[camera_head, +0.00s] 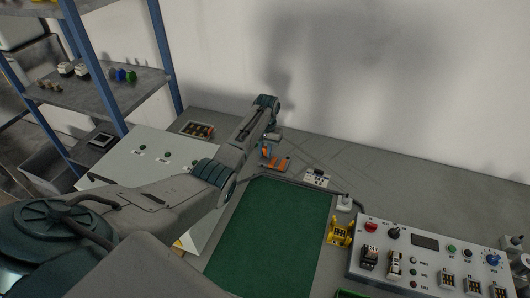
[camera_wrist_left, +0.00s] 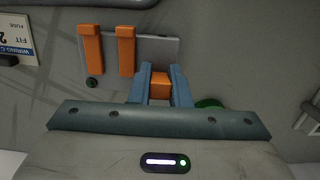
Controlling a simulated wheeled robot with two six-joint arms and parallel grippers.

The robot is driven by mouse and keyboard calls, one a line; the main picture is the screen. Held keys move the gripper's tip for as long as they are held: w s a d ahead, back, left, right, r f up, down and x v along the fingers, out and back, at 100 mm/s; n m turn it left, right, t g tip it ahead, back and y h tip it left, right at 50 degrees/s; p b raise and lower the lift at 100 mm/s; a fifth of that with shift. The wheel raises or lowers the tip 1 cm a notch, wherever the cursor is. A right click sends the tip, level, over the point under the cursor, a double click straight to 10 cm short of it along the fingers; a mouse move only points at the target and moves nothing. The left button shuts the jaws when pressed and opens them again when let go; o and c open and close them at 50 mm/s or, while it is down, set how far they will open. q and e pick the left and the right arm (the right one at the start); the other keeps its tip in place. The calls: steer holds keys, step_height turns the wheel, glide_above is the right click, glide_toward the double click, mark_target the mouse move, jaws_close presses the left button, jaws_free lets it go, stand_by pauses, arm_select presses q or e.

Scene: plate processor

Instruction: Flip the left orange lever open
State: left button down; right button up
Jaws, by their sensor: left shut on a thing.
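Three orange levers show in the left wrist view: one at the far left (camera_wrist_left: 91,46), a middle one (camera_wrist_left: 126,50), and a third (camera_wrist_left: 160,86) between my left gripper's blue fingers (camera_wrist_left: 161,88). The first two lie side by side over a grey plate (camera_wrist_left: 155,50). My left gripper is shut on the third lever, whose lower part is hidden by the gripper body. In the head view, my left gripper (camera_head: 271,137) is at the left end of the orange lever group (camera_head: 279,165), with one orange lever (camera_head: 267,150) close beneath it. My right gripper is not in view.
A green mat (camera_head: 270,235) lies in front of the levers. A control box (camera_head: 430,262) with knobs and switches stands at the right, beside a yellow holder (camera_head: 340,233). A pale cabinet (camera_head: 130,160) and a blue-posted shelf (camera_head: 110,85) are at the left.

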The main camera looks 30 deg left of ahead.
arm_select(q)
steer(key=shift+w+g+b, duration=0.15)
steer(key=shift+g+b, duration=0.25)
steer(key=shift+b, duration=0.05)
steer(key=shift+r, duration=0.1)
steer(key=c, duration=1.6)
jaws_free()
steer(key=shift+c, duration=0.2)
step_height(320, 180, up, 11)
steer(key=w+b, duration=0.2)
steer(key=shift+a+f+b, duration=0.2)
steer(key=shift+a+b, duration=0.1)
steer(key=shift+b, duration=0.05)
